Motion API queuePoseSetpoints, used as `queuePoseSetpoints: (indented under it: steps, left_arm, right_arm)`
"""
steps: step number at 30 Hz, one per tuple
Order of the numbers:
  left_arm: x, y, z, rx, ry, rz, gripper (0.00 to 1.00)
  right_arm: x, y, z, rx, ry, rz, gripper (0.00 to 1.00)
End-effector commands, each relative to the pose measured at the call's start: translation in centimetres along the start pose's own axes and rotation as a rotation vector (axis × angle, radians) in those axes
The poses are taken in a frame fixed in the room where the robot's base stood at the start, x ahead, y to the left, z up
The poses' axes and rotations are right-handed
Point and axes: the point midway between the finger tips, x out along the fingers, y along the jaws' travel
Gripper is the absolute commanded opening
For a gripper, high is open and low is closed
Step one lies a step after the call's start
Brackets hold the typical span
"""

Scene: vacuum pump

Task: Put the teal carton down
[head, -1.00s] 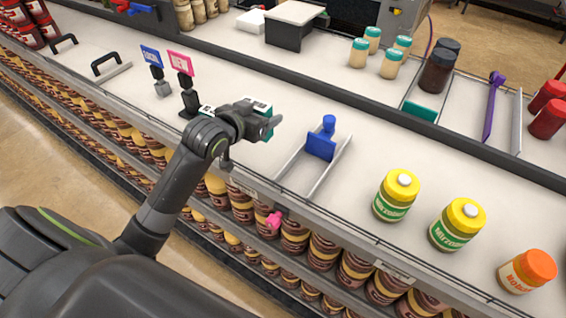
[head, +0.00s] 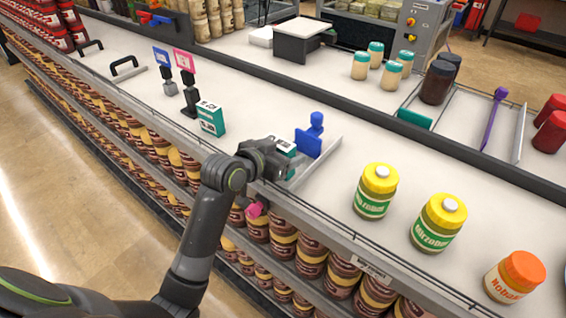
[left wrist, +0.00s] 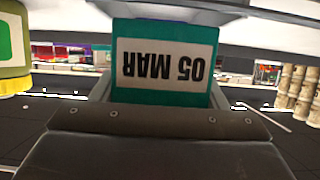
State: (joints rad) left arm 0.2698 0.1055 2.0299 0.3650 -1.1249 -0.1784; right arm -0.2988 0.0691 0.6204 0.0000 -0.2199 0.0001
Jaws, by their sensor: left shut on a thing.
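My left gripper (head: 284,162) is shut on a teal carton (head: 287,148) with a white panel, at the left end of a railed lane with a blue pusher (head: 312,134). In the left wrist view the carton (left wrist: 164,62) fills the middle, its "05 MAR" label upside down, as is the whole scene there. The gripper hides much of the carton in the head view, so I cannot tell whether its base touches the shelf. A second teal carton (head: 211,119) stands upright on the shelf to the left. My right gripper is not in view.
Yellow-lidded jars (head: 376,191) and an orange-lidded jar (head: 514,276) stand to the right. A pink sign (head: 184,60) and a blue sign (head: 161,57) stand at the left. The lane's rail (head: 318,162) is close to the gripper. White shelf between the lane and the jars is clear.

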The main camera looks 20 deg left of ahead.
Motion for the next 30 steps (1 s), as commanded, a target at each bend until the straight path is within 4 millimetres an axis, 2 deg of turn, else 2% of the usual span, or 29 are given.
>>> queuePoseSetpoints:
  steps: [3, 6, 18, 19, 23, 30]
  left_arm:
    - [0.7, 0.0, 1.9, -0.004, -0.005, 0.0, 0.46]
    - [1.1, 0.0, 2.8, -0.002, -0.003, 0.0, 0.46]
    - [1.3, 0.0, 3.4, -0.001, -0.001, -0.001, 0.46]
    - [1.3, 0.0, 3.3, -0.001, -0.001, -0.001, 0.7]
    - [1.3, 0.0, 3.3, -0.001, -0.002, -0.001, 0.87]
    - [0.9, 0.0, 3.0, -0.001, -0.002, -0.001, 0.89]
  right_arm:
    - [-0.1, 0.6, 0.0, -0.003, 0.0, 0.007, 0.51]
    - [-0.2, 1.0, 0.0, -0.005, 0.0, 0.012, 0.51]
    - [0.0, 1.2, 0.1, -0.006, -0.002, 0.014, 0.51]
    - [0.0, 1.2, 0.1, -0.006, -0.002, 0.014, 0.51]
    - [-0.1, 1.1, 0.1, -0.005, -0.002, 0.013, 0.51]
    - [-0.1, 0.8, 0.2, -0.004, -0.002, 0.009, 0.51]
